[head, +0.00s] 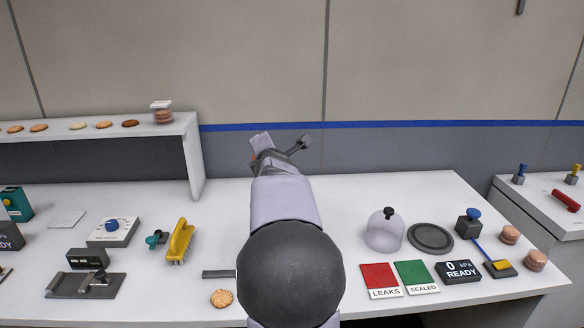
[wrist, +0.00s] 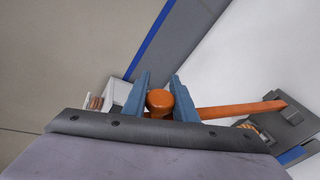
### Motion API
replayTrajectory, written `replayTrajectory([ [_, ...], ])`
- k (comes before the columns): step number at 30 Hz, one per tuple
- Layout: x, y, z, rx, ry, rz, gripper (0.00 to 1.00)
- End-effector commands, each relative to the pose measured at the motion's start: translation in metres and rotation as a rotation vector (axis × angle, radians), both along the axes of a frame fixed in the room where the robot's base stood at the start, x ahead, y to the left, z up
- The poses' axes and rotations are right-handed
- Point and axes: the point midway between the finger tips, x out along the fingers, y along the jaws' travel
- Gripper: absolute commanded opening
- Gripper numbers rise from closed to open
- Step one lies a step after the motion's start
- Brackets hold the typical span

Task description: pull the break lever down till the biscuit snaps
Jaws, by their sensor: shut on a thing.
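In the wrist view, the two blue fingers of my gripper (wrist: 162,82) stand on either side of the round orange knob of the break lever (wrist: 240,107). My gripper is shut on this knob. The lever's orange bar runs from the knob to the right, to a dark grey body (wrist: 297,122). A small ribbed brown-orange thing shows below the bar near that body, partly cut off by my gripper; I cannot tell whether it is the biscuit. In the head view my own arm hides the lever and most of my gripper.
A yellow brush-like tool (head: 180,242) lies left of my arm, and a loose biscuit (head: 221,298) lies near the front edge. On the right stand a clear dome (head: 386,232), a dark round plate (head: 431,238) and red and green cards. A shelf (head: 160,128) with biscuits stands back left.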

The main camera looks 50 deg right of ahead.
Motion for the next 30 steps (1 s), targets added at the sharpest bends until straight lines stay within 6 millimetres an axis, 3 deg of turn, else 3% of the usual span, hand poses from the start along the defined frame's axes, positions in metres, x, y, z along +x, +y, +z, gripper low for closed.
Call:
replayTrajectory([
  [1, 0.011, 0.011, -0.014, -0.034, 0.027, 0.009, 0.0],
  [15, 0.072, 0.071, -0.077, -0.348, 0.346, 0.007, 0.0],
  [30, 0.106, 0.106, -0.169, -0.668, 0.666, 0.004, 0.0],
])
